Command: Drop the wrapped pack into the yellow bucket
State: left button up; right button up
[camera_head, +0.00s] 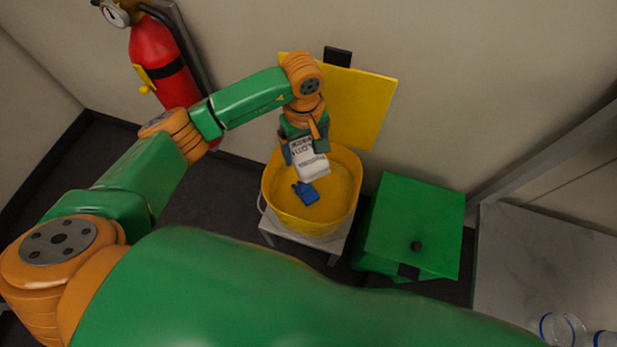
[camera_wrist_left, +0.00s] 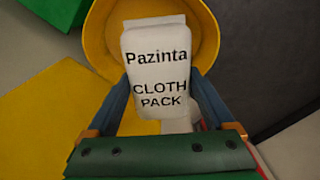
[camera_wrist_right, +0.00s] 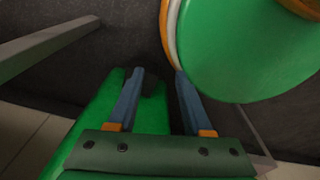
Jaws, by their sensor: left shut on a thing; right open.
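The wrapped pack (camera_head: 311,160) is white with dark print. My left gripper (camera_head: 303,150) is shut on it and holds it over the yellow bucket (camera_head: 337,215). In the left wrist view the pack (camera_wrist_left: 158,75) sits between the blue fingers of the left gripper (camera_wrist_left: 158,105), its label reading "Pazinta CLOTH PACK", with the bucket (camera_wrist_left: 100,42) behind it. A blue item (camera_head: 306,192) lies inside the bucket, partly below the pack. My right gripper (camera_wrist_right: 158,80) is open and empty in the right wrist view; it does not show in the head view.
The bucket stands on a small light stand (camera_head: 333,245). A green box (camera_head: 415,222) is to its right, a yellow panel (camera_head: 362,105) behind it. A red fire extinguisher (camera_head: 160,60) is at the upper left. A pale table (camera_head: 540,260) with clear containers (camera_head: 560,328) is at the right.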

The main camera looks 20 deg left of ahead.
pick_arm(q)
jog(key=f+b, duration=0.1)
jog(key=f, duration=0.1)
jog(key=f+b, duration=0.2)
jog(key=f, duration=0.1)
jog(key=shift+s+d+f, duration=0.2)
jog(key=shift+f, duration=0.05)
jog(key=o, duration=1.1)
jog(key=shift+o, duration=0.2)
notch_tip(320, 180, up, 6)
jog(key=shift+r, duration=0.6)
pick_arm(e)
jog(key=f, duration=0.3)
jog(key=shift+d, duration=0.2)
jog(key=shift+d, duration=0.15)
